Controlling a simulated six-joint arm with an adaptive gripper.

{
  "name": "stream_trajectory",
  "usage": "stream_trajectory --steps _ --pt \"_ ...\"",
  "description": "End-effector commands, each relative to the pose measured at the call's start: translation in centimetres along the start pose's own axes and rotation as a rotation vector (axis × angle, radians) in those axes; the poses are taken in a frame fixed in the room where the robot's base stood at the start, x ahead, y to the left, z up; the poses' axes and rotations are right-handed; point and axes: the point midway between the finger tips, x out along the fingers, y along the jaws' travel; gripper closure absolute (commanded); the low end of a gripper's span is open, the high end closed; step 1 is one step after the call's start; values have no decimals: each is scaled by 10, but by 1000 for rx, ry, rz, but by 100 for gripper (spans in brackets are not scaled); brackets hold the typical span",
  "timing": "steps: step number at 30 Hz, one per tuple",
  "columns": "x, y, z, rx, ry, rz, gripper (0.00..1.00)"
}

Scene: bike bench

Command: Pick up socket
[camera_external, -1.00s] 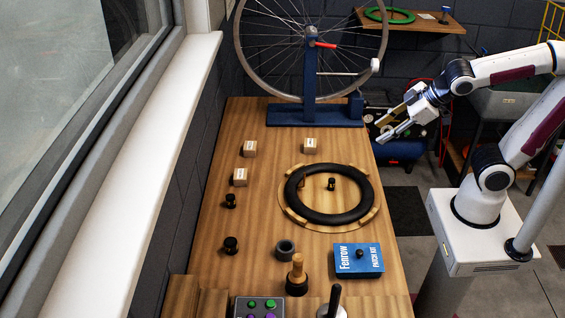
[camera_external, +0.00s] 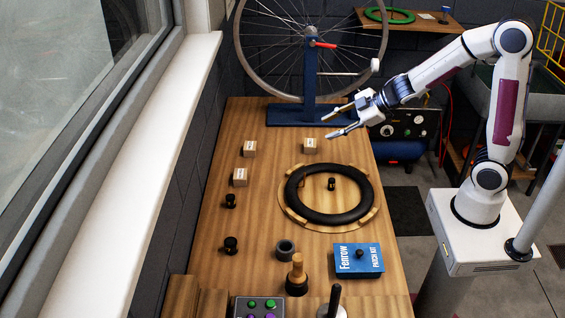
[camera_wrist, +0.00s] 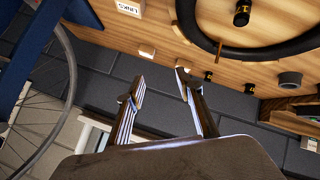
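Several small black cylinders could be the socket; I cannot tell which it is. One (camera_external: 332,184) stands inside the black tyre ring, and in the wrist view it (camera_wrist: 242,15) has yellow marking. Two others stand at the bench's left, an upper one (camera_external: 231,201) and a lower one (camera_external: 231,245). A dark item (camera_external: 360,254) sits on the blue patch kit box. My gripper (camera_external: 324,130) is open and empty, over the bench's far part near the wheel stand. In the wrist view its fingers (camera_wrist: 160,80) are spread with nothing between them.
The tyre (camera_external: 292,203) lies on a round wooden holder. Small wooden boxes (camera_external: 310,145) lie near the gripper. A grey ring (camera_external: 285,250), patch kit (camera_external: 348,268) and wooden-handled tool (camera_external: 297,280) stand at the front. The wheel stand (camera_external: 310,80) rises behind.

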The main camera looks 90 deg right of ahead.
Motion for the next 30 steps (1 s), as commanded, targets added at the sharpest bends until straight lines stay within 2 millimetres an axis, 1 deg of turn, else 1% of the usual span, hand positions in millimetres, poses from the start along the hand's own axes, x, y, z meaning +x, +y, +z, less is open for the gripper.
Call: stream_trajectory --steps 1,6,12,15,22,27,30 --pt "8 -2 7 -4 9 -21 64" --pt "28 -13 21 -23 67 -104 64" --pt "43 -32 40 -21 146 -217 64" --pt "47 -44 49 -10 188 -280 64" --pt "45 -74 71 43 298 -431 64" --pt "35 -95 84 98 384 -538 64" --pt "28 -104 88 127 425 -584 64"
